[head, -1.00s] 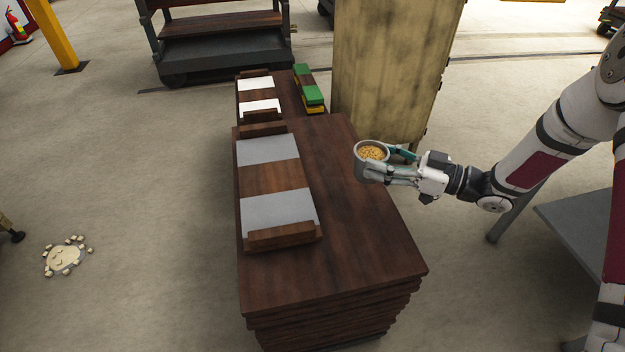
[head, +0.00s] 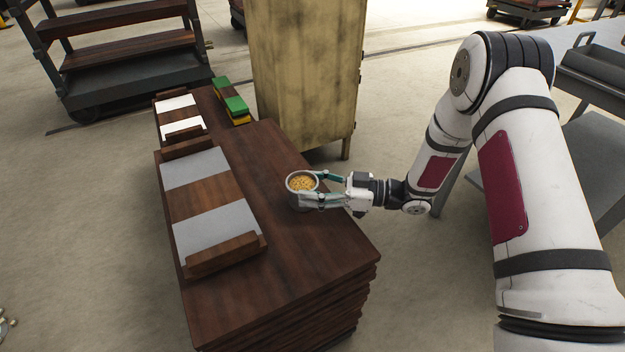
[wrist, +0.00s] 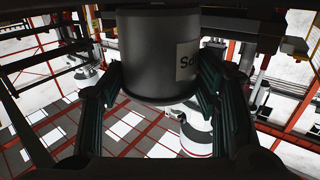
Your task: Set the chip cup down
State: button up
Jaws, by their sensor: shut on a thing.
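The chip cup (head: 296,196) is a grey round cup filled with golden chips. In the head view it is upright over the right part of the dark wooden stack's top (head: 290,250). My gripper (head: 318,189) comes from the right and is shut on the cup, one finger on each side. In the wrist view the cup (wrist: 147,62) fills the upper middle between the fingers, with part of a white label showing. I cannot tell whether the cup's base touches the wood.
Grey plates (head: 195,168) with wooden blocks lie on the left of the stack. Green and yellow pieces (head: 236,106) lie at the far end. A tall worn cabinet (head: 303,75) stands behind. The wood in front of the cup is clear.

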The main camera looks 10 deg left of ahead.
jog(key=shift+f, duration=0.25)
jog(key=o, duration=1.6)
jog(key=shift+d+r, duration=0.1)
jog(key=shift+d, duration=0.3)
jog(key=d+p, duration=0.2)
jog(key=d, duration=0.9)
jog(key=shift+s+d, duration=0.15)
jog(key=shift+s, duration=0.05)
jog(key=shift+w, duration=0.1)
